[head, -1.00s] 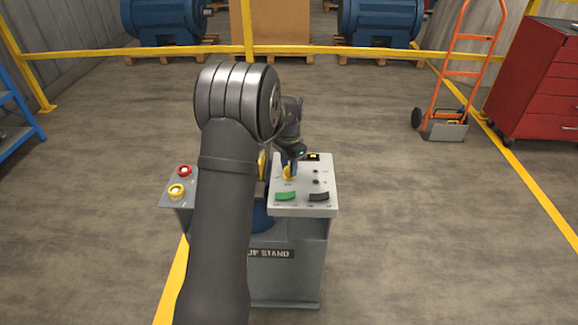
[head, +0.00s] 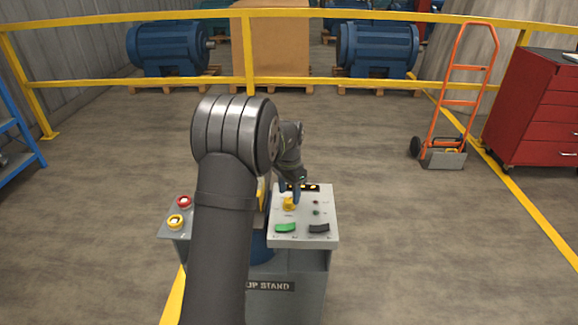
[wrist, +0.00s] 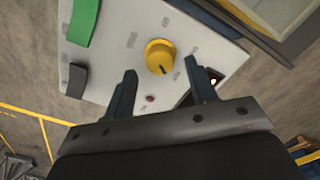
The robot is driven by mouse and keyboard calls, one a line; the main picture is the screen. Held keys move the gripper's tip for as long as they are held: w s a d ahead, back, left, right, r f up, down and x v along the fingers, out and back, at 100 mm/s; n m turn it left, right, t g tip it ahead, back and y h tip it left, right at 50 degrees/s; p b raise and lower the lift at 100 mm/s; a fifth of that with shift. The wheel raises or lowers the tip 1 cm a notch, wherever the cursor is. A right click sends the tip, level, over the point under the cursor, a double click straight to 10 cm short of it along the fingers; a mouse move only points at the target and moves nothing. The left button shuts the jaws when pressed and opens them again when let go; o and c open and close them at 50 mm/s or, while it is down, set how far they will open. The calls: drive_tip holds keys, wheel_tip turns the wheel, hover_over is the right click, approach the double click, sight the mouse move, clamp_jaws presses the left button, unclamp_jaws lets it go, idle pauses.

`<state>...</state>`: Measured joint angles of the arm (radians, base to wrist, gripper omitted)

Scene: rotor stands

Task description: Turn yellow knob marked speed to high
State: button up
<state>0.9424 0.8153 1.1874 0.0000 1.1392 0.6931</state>
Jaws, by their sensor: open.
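The yellow knob (head: 289,204) stands on the grey control panel (head: 329,233) at the right of the stand. In the head view the gripper (head: 290,189) is small and partly hidden, close by the knob. The panel's lettering is too small to read.
Green (head: 285,228) and black (head: 319,228) rockers sit at the panel's front edge. A red button (head: 184,202) and a yellow-ringed one (head: 176,222) are on the left panel. A yellow railing (head: 300,89) runs behind; open floor surrounds the stand.

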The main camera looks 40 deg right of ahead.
sight(289, 199)
wheel_tip(289, 199, up, 15)
idle(0.8)
wheel_tip(289, 199, down, 18)
drive_tip(key=shift+r, duration=0.25)
drive_tip(key=shift+r, duration=0.1)
idle(0.4)
